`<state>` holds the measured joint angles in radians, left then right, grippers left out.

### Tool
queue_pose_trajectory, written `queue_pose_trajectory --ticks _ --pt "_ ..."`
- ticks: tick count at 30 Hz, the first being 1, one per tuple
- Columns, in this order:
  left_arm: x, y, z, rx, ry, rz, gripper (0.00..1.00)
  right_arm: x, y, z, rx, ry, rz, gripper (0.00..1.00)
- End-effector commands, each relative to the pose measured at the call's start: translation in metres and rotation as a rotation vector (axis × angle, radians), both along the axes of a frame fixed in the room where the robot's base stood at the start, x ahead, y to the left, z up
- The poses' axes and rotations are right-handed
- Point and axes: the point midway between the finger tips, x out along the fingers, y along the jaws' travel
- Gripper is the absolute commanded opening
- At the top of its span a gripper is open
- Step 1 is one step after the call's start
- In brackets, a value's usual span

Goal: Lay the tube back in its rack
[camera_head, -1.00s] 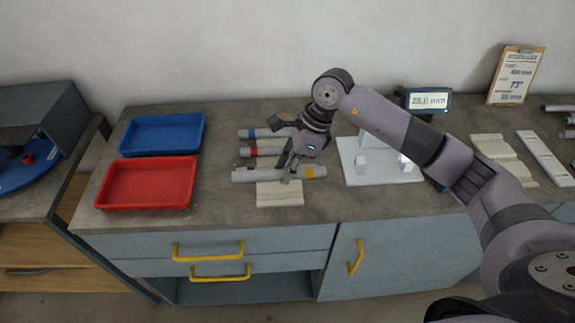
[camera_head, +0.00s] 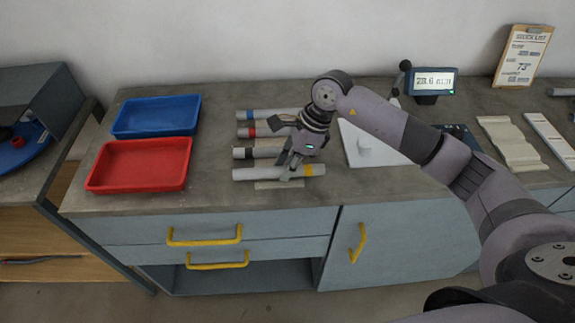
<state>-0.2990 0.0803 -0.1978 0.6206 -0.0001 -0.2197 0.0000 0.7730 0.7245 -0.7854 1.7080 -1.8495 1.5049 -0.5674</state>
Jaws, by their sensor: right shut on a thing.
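The tube (camera_head: 262,174) is a pale grey cylinder with a yellow band near its right end. My right gripper (camera_head: 291,170) is shut on it, right of its middle. The tube lies level, left to right, over a cream grooved rack (camera_head: 279,185). Only a front strip of the rack shows below the tube. I cannot tell whether the tube touches the rack. Three other tubes lie behind it, with a blue band (camera_head: 268,115), a red band (camera_head: 262,132) and a black band (camera_head: 241,153). My left gripper is not in view.
A red tray (camera_head: 139,186) and a blue tray (camera_head: 157,132) stand to the left. A white fixture (camera_head: 387,157) and a display (camera_head: 433,82) stand to the right, with a cream grooved block (camera_head: 512,150) beyond. The counter's front edge is close below the rack.

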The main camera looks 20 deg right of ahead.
Motion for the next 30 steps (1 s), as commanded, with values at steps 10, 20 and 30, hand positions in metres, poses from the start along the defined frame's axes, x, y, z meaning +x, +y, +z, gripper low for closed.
queue_pose_trajectory --ticks 10,20,30 --pt "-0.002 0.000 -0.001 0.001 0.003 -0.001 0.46 -0.005 0.000 -0.008 -0.007 0.019 0.003 0.32" --pt "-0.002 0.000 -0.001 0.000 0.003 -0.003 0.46 -0.005 -0.001 -0.008 -0.009 0.019 0.002 0.46" --pt "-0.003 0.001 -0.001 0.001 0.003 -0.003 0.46 -0.003 -0.007 0.009 -0.007 0.011 0.001 0.46"
